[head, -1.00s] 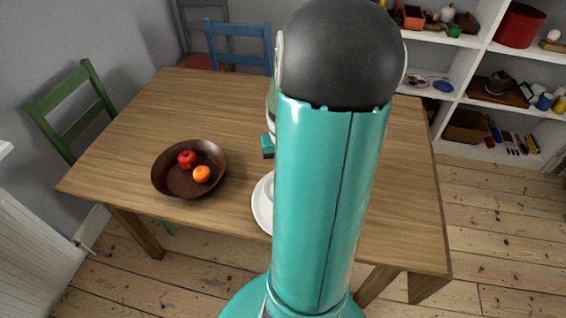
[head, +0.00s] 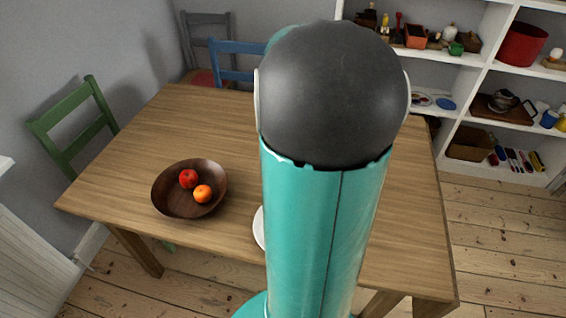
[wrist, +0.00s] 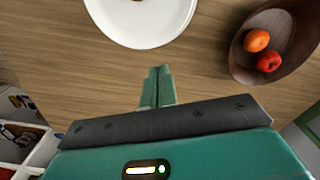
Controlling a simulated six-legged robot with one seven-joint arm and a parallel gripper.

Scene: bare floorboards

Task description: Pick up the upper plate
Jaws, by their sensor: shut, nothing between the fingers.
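A white plate (wrist: 150,32) lies on the wooden table, cut off by the top edge of the wrist view. In the head view only a sliver of the white plate (head: 259,230) shows at the left of my arm, near the table's front edge. I cannot tell from these frames whether one plate lies on another. My gripper (wrist: 158,72) is shut and empty, its teal fingers together over bare tabletop, apart from the plate's rim in the picture. In the head view my arm hides the gripper.
A dark wooden bowl (head: 169,203) holds a red apple (head: 188,178) and an orange (head: 202,194), left of the plate. The tabletop (head: 200,115) behind is clear. A green chair (head: 78,135) and a blue chair (head: 232,48) stand around the table; white shelves (head: 465,85) stand at the right.

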